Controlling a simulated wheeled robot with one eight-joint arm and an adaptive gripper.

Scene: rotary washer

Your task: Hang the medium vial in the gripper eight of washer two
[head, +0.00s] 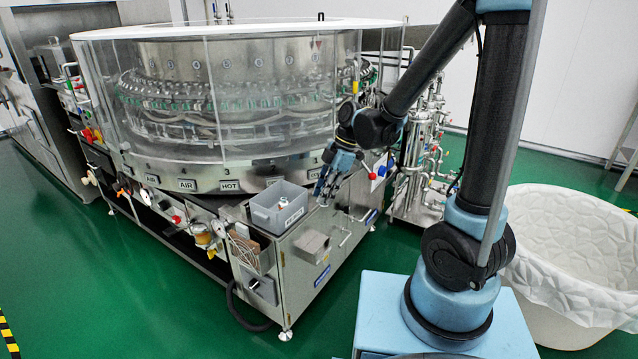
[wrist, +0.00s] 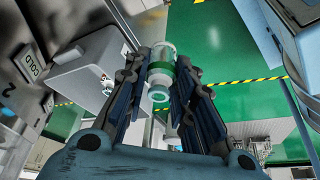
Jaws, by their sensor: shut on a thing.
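My gripper (head: 333,184) is in front of the washer's right side, just right of the grey bin. In the wrist view my gripper (wrist: 161,72) is shut on a clear vial (wrist: 161,52) with a green band, held lengthwise between the two dark fingers. The vial is too small to make out clearly in the head view. The round washer (head: 220,158) has clear panels, and a ring of grippers with green parts (head: 165,105) shows behind them. Numbered round tags (head: 225,62) sit above the ring; I cannot tell which gripper is eight.
The grey bin (head: 265,212) on the washer's front ledge holds at least one small item; it also shows in the wrist view (wrist: 85,75). A grey box (head: 311,243) juts from the cabinet. Steel piping (head: 425,165) stands right, with a white tub (head: 575,250) beyond my base.

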